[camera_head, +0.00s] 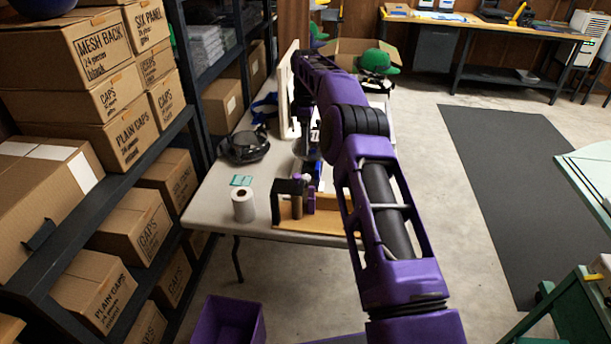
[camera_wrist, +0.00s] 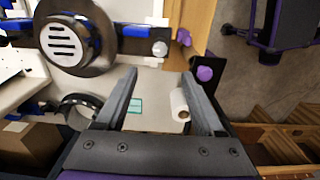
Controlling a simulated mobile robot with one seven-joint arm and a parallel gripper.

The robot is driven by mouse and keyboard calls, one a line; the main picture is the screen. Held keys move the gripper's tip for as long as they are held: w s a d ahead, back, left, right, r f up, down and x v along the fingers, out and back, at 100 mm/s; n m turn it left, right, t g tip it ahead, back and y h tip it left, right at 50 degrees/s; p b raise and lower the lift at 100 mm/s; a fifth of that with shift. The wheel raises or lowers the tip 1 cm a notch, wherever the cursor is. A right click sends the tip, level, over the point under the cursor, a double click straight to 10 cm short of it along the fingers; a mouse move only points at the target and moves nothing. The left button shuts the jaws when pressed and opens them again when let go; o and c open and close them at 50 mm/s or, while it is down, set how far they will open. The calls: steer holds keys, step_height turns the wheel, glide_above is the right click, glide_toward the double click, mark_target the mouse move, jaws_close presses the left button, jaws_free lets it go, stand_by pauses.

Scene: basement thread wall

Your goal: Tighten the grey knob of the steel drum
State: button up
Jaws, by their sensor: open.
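In the wrist view, a dark, shiny round drum (camera_wrist: 73,45) with a pale slotted disc on its face is at upper left; it looks like the steel drum. A small light grey knob (camera_wrist: 159,49) sits to its right, at the end of a blue and black bar. Two purple knobs, one upper (camera_wrist: 183,37) and one lower (camera_wrist: 204,73), are right of the grey knob. My gripper (camera_wrist: 159,77) is open and empty, and the grey knob appears just beyond its fingertips, between them in the picture.
A pale table (camera_head: 208,205) carries a wooden stand (camera_head: 335,216), a white roll (camera_head: 243,206), a teal card (camera_head: 241,180), a black strapped item (camera_head: 245,146) and a green cap (camera_head: 378,62). Shelves of boxes (camera_head: 125,130) stand left.

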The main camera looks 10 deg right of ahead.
mark_target(306, 176)
step_height(306, 176, down, 12)
steer(key=shift+f+b, duration=0.1)
steer(key=shift+b, duration=0.2)
jaws_close()
stand_by(0.4)
